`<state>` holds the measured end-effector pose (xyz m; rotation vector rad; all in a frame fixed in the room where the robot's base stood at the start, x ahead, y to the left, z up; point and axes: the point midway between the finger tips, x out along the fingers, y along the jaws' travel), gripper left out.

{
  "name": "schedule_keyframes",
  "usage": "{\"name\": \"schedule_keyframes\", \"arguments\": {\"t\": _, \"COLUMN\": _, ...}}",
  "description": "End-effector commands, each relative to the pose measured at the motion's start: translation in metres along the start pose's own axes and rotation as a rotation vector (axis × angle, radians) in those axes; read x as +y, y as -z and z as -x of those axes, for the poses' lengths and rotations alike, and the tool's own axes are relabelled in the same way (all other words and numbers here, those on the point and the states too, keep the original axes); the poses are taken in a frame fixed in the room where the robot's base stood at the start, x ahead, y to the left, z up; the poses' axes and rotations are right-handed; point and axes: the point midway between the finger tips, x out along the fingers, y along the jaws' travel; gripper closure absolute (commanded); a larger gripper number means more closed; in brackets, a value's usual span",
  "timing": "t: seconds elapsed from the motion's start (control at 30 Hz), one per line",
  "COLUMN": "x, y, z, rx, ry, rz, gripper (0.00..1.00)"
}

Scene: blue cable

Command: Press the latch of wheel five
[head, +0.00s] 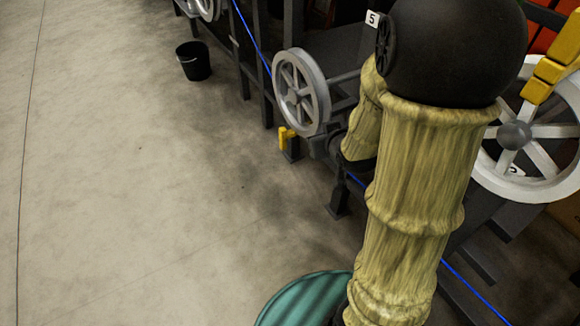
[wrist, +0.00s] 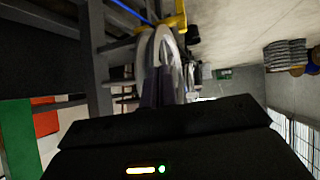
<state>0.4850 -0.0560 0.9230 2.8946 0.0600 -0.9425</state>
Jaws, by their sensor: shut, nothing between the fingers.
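The number 5 plate (head: 372,18) is on the dark frame above a grey spoked wheel (head: 300,92) in the head view. A yellow latch (head: 284,138) sits low by this wheel's rim. In the wrist view the wheel (wrist: 165,42) is seen nearly edge-on, with a yellow piece (wrist: 178,20) at its top. My gripper (wrist: 163,80) is shut and empty, its fingers pointing toward the wheel. I cannot tell whether they touch it. My sleeved arm hides most of the gripper in the head view.
A white spoked wheel (head: 536,132) with yellow blocks (head: 548,72) stands right of my arm. A blue cable (head: 250,32) runs along the dark frame. A black bucket (head: 193,61) stands on the floor. A green round object (head: 300,296) is at the bottom. The left floor is clear.

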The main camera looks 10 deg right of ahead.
Motion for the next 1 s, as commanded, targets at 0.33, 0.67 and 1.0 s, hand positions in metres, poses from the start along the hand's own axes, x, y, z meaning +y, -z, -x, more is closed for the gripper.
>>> {"name": "schedule_keyframes", "arguments": {"t": 0.33, "x": -0.003, "y": -0.058, "z": -0.069, "rx": 0.214, "ry": 0.059, "rz": 0.019, "gripper": 1.00}}
{"name": "schedule_keyframes", "arguments": {"t": 0.67, "x": -0.010, "y": -0.105, "z": -0.114, "rx": 0.414, "ry": 0.141, "rz": 0.021, "gripper": 1.00}}
{"name": "schedule_keyframes", "arguments": {"t": 1.0, "x": -0.019, "y": -0.150, "z": -0.144, "rx": 0.599, "ry": 0.240, "rz": 0.006, "gripper": 1.00}}
